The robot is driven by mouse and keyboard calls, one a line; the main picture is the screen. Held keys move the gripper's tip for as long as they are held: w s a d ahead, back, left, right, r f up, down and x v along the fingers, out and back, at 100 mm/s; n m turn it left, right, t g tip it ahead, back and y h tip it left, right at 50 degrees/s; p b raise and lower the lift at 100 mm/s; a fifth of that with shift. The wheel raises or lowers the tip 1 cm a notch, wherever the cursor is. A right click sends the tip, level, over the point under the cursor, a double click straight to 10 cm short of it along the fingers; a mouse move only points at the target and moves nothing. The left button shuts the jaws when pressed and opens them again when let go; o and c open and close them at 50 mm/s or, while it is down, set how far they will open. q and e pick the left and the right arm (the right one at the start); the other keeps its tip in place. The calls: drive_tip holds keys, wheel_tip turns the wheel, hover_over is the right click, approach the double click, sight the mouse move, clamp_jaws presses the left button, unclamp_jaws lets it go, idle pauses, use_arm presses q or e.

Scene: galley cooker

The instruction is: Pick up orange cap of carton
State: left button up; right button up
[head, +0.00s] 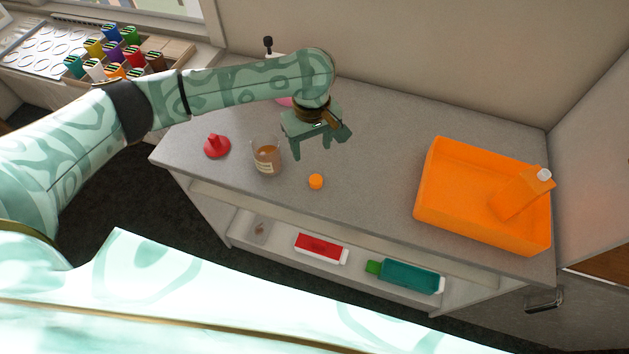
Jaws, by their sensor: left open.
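A small orange cap (316,181) lies on the grey counter, near its front edge. My left gripper (320,147) is above the counter, pointing down, behind the cap in the picture and apart from it. It is open, with nothing seen between its fingers. An orange carton (520,198) with a whitish top leans inside the orange tray at the right. My right gripper does not show.
A glass jar (267,159) with brown contents and a red lid-like piece (217,146) stand left of the cap. The orange tray (459,229) takes up the counter's right. A shelf below holds a red box (320,247) and a teal bottle (408,277). Counter between cap and tray is clear.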

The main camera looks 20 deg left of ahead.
use_arm(q)
drive_tip(key=b, duration=0.2)
hover_over(316, 179)
drive_tip(key=f, duration=0.4)
drive_tip(key=a+f, duration=0.1)
drive_tip(key=f, duration=0.1)
drive_tip(key=shift+f, duration=0.25)
drive_tip(key=shift+d+f+b, duration=0.15)
drive_tip(key=shift+f+b, duration=0.3)
drive_tip(key=shift+f, duration=0.3)
drive_tip(key=f, duration=0.1)
drive_tip(key=f+b, duration=0.2)
drive_tip(key=f, duration=0.1)
drive_tip(key=shift+d+f, duration=0.1)
drive_tip(key=shift+d, duration=0.25)
drive_tip(key=shift+f+b, duration=0.25)
drive_tip(key=shift+b, duration=0.1)
drive_tip(key=shift+r, duration=0.15)
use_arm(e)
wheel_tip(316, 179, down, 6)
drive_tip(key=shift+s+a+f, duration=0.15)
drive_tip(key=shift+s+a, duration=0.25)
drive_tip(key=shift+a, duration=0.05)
use_arm(q)
drive_tip(key=c, duration=1)
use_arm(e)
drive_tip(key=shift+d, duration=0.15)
